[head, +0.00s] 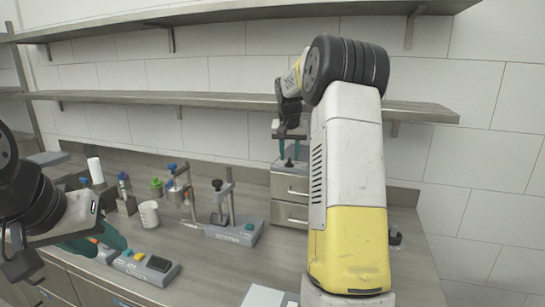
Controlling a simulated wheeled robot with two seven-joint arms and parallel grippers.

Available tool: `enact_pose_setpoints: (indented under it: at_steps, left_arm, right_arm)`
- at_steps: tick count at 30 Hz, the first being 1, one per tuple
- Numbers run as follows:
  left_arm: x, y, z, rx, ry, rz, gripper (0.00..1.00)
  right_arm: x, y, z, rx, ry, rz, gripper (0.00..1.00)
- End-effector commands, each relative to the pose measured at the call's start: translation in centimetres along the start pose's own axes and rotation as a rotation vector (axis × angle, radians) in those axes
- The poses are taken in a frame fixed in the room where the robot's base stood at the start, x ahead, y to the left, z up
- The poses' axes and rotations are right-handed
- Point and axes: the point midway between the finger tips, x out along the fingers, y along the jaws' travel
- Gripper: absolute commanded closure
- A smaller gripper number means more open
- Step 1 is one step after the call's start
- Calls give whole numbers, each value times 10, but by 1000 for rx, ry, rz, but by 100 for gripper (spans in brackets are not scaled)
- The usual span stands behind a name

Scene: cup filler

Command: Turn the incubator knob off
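A metal drawer unit (291,190) stands at the back of the bench, and a small black knob-like part (289,163) shows on its top. I cannot tell for certain that this is the incubator knob, or how it is turned. My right gripper (289,152) points down over the unit, with its two teal fingers apart on either side above the black part. It appears empty. My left gripper (92,243) is low at the left, beside a grey device with coloured buttons (146,266). Its teal fingers overlap from this angle, so their opening is unclear.
A grey stand device (236,233) with a black-topped post stands mid-bench. A white beaker (149,214) and several small bottles are to its left. A metal shelf (200,98) runs close behind my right arm. My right arm hides part of the bench.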

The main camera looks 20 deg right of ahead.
Motion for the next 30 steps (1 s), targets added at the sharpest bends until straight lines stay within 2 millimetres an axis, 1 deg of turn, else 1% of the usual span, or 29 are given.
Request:
enact_pose_setpoints:
  at_steps: [1,4,11,12,14,15,17,30]
  left_arm:
    - [0,0,0,0,0,0,64]
    - [0,0,0,0,0,0,64]
    - [0,0,0,0,0,0,64]
    - [0,0,0,0,0,0,64]
    - [0,0,0,0,0,0,64]
    - [0,0,0,0,0,0,64]
    - [0,0,0,0,0,0,64]
    - [0,0,0,0,0,0,64]
  right_arm:
    - [5,0,0,0,-2,1,67]
    - [10,0,0,0,-1,0,67]
    - [11,0,0,0,0,0,67]
    - [11,0,0,0,0,0,69]
    - [11,0,0,0,0,0,81]
    - [11,0,0,0,0,0,89]
    - [11,0,0,0,0,0,100]
    - [10,2,0,-32,0,-12,100]
